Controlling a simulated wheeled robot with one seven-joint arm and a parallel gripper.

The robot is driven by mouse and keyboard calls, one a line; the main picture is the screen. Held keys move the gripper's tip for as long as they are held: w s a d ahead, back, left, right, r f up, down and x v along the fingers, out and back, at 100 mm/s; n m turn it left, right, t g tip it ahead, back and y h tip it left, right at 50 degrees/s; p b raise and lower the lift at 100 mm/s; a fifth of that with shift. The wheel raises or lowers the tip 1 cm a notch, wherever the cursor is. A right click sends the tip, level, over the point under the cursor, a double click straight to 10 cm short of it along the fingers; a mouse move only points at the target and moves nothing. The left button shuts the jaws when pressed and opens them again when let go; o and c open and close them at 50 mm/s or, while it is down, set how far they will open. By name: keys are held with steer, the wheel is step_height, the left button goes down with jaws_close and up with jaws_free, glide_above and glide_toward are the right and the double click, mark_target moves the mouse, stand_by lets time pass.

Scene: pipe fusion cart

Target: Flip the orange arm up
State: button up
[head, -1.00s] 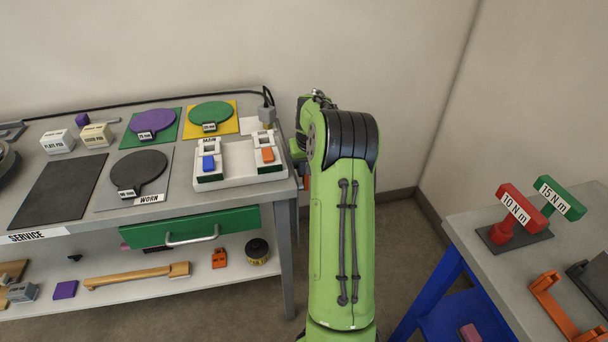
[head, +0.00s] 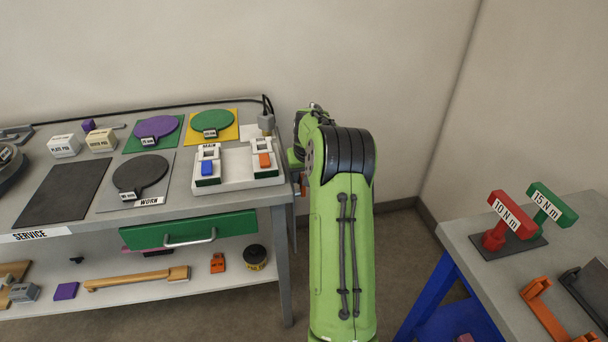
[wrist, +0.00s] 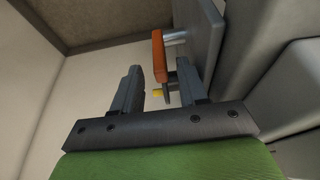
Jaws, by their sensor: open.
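The orange arm (wrist: 158,56) shows in the wrist view as a short bar in front of a grey plate (wrist: 203,40), with a light metal rod beside it. A small orange bit at the bench's right end (head: 304,188) also shows in the head view, mostly hidden by my arm. My gripper (wrist: 159,68) is open and empty. Its two dark fingers point toward the orange arm, which lies ahead between their tips in the picture; I cannot tell whether they touch. A small yellow piece (wrist: 158,92) shows between the fingers. The head view does not clearly show my fingers.
The service bench (head: 90,222) stands left, with a white tray (head: 238,182) holding a blue and an orange rocker near its right end. A green drawer (head: 165,234) is below. Another bench (head: 480,262) with red and green torque handles stands right. Bare floor lies between.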

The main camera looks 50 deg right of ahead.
steer(key=p+v, duration=0.4)
steer(key=v, duration=1.1)
steer(key=shift+r+p, duration=0.3)
steer(key=shift+r, duration=0.1)
steer(key=shift+a, duration=0.1)
steer(key=s+a+r+n+p, duration=0.15)
steer(key=a+r, duration=0.25)
steer(key=a, duration=0.4)
steer(key=s+a+r+n+t+p, duration=0.1)
steer(key=s+a+r+p, duration=0.15)
steer(key=a+r, duration=0.35)
steer(key=s+a+r+n+p, duration=0.1)
steer(key=s+a+r+p, duration=0.15)
steer(key=a, duration=0.65)
steer(key=s+a+n+t+y+p, duration=0.1)
steer(key=s+a+n+y+p, duration=0.1)
steer(key=s+a, duration=0.8)
steer(key=s+n, duration=0.1)
steer(key=s, duration=0.3)
steer(key=shift+p, duration=0.35)
steer(key=shift+s+a+r, duration=0.1)
steer(key=shift+s+a, duration=0.05)
steer(key=shift+s, duration=0.05)
